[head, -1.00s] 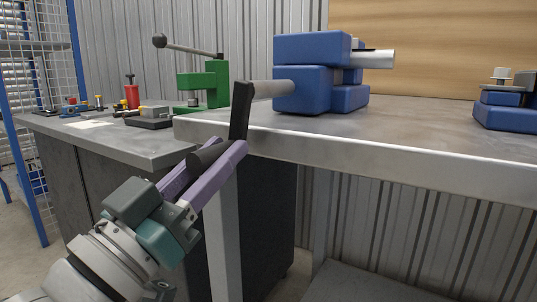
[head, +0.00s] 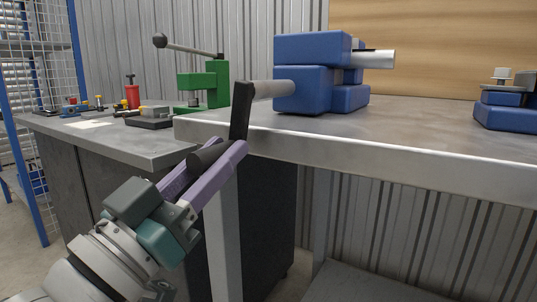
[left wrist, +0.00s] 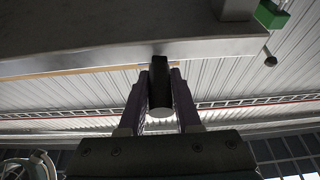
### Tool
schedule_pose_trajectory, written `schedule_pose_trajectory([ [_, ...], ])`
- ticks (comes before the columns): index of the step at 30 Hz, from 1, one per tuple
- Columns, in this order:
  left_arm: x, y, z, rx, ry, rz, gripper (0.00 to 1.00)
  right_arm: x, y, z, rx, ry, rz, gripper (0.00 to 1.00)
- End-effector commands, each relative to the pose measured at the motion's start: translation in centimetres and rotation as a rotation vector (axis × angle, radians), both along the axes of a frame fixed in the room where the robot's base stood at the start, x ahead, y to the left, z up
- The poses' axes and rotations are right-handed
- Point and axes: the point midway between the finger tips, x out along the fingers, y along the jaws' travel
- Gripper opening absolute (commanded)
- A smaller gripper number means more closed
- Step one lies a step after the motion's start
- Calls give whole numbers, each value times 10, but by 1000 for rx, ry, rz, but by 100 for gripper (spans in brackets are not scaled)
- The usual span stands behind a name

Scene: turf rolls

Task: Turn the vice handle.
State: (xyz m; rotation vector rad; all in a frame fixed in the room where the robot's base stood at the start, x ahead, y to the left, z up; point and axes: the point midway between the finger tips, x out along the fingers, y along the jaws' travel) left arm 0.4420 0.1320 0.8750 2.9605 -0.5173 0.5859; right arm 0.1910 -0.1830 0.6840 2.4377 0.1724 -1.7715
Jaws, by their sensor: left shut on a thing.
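The blue vice (head: 312,88) stands on the metal workbench (head: 400,158), with a grey shaft (head: 272,89) coming out of its left side. The black crank arm of the vice handle (head: 241,108) hangs from the shaft's end, past the bench edge, and carries a dark cylindrical grip (head: 207,156). My left gripper (head: 222,165) has its purple fingers shut on this grip, one on each side. In the left wrist view the grip (left wrist: 160,90) sits between the two fingers (left wrist: 160,100), below the bench edge. My right gripper is not in view.
Another blue device (head: 503,108) stands at the right. The workbench's front edge lies close to my left gripper.

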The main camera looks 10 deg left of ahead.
Motion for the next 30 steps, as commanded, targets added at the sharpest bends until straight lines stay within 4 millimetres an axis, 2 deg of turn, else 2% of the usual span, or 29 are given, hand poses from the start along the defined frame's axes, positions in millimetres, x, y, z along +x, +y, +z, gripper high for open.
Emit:
schedule_pose_trajectory([
  [16, 2, 5, 1, 63, -22, 1, 0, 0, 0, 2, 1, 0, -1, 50],
  [30, 10, 28, 15, 422, -152, 1, 0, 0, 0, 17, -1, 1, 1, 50],
])
